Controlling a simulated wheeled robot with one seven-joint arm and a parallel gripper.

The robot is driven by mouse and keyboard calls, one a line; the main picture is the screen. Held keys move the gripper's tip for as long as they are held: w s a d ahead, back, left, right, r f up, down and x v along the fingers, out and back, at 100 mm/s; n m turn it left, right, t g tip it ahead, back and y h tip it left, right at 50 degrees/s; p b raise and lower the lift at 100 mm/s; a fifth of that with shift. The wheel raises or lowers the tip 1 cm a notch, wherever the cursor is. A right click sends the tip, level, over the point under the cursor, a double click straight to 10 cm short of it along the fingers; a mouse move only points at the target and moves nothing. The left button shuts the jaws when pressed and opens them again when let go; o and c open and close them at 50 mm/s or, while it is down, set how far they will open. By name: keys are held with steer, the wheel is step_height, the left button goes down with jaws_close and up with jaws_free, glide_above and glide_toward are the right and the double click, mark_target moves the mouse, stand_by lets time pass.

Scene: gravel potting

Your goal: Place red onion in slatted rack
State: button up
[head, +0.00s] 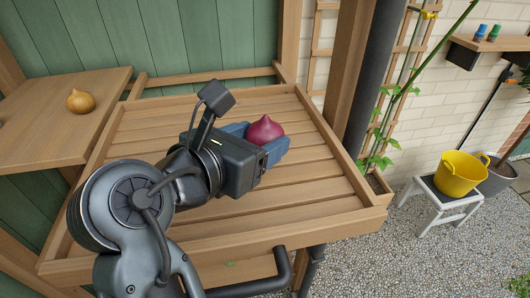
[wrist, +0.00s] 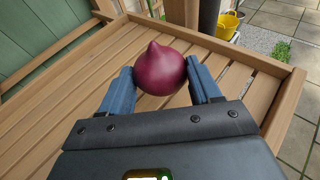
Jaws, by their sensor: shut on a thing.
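The red onion (head: 265,131) is round and purple-red with a pointed top. In the wrist view the red onion (wrist: 160,70) sits between the two blue fingers of my gripper (wrist: 163,88), which touch it on both sides. My gripper (head: 268,140) is shut on it in the head view too. The slatted rack (head: 325,200) is a wooden slatted tray with a raised rim. The onion is over its slats, toward the back; I cannot tell whether it touches them. The slats show in the wrist view (wrist: 60,120).
A yellow-brown onion (head: 80,101) sits on a wooden shelf (head: 40,140) at the left. The rack's raised rim (head: 290,233) runs along the front. A dark pipe (head: 375,70) and post stand behind right. A yellow bucket (head: 460,175) is on a white stool at the right. The rack's right side is clear.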

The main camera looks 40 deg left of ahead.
steer(key=shift+f, duration=2)
steer(key=shift+f, duration=0.1)
steer(key=o, duration=1.1)
steer(key=shift+s+r, duration=0.2)
steer(key=shift+s, duration=0.15)
steer(key=v, duration=1.1)
steer(key=shift+s+r, duration=0.1)
